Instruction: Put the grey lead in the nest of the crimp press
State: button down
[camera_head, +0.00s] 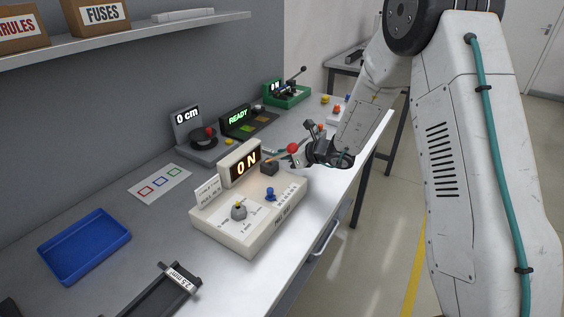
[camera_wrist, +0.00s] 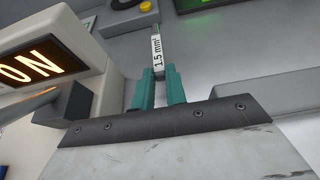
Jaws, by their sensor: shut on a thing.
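My gripper (camera_head: 291,155) hangs above the bench, just behind the far right corner of the cream device. In the wrist view its teal fingers (camera_wrist: 162,88) are shut on a slim lead with a white "1.5 mm²" tag (camera_wrist: 157,52). The lead points forward, away from my gripper. Its grey colour is not clear, and a green sliver shows at its far part. The green device with a black lever (camera_head: 288,93) at the far end of the bench looks like the crimp press. Its nest is too small to make out.
The cream device (camera_head: 240,225) with an orange display and a red-balled lever (camera_head: 292,148) stands close beside my gripper. Behind are the READY unit (camera_head: 245,122) and the "0 cm" unit (camera_head: 193,140). A blue tray (camera_head: 84,245) and black rack (camera_head: 150,300) lie nearer. A shelf (camera_head: 130,40) overhangs.

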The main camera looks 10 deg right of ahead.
aim_at(283, 167)
jog(key=shift+f, duration=1.4)
jog(key=shift+f, duration=0.1)
jog(key=c, duration=1.4)
grip_release()
jog(key=shift+c, duration=0.2)
